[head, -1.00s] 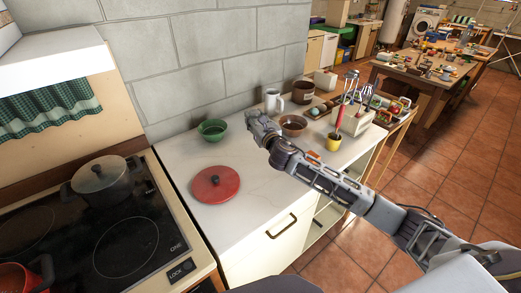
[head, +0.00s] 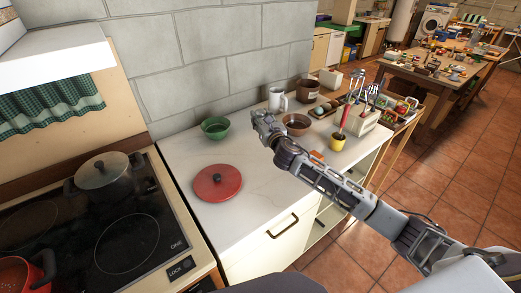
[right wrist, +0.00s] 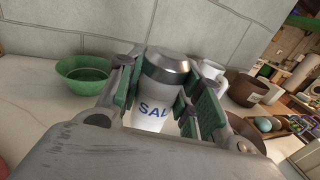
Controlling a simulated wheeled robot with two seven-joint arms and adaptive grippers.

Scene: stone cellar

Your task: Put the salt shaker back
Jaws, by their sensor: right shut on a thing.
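The salt shaker (right wrist: 155,105) is white with a grey metal cap and blue lettering. In the right wrist view it stands between the green-padded fingers of my right gripper (right wrist: 160,100), which is shut on it. In the head view my right gripper (head: 262,122) is over the white counter (head: 250,215), between the green bowl and the brown bowl. There the shaker is hidden by the gripper. I cannot tell whether the shaker's base touches the counter. My left gripper is not in view.
Around the gripper are a green bowl (head: 215,128), white mug (head: 276,98), brown bowl (head: 296,124), brown pot (head: 306,90) and yellow cup (head: 338,142). A red lid (head: 217,183) lies nearer the front. The stove (head: 125,240) is left. Bare counter lies around the lid.

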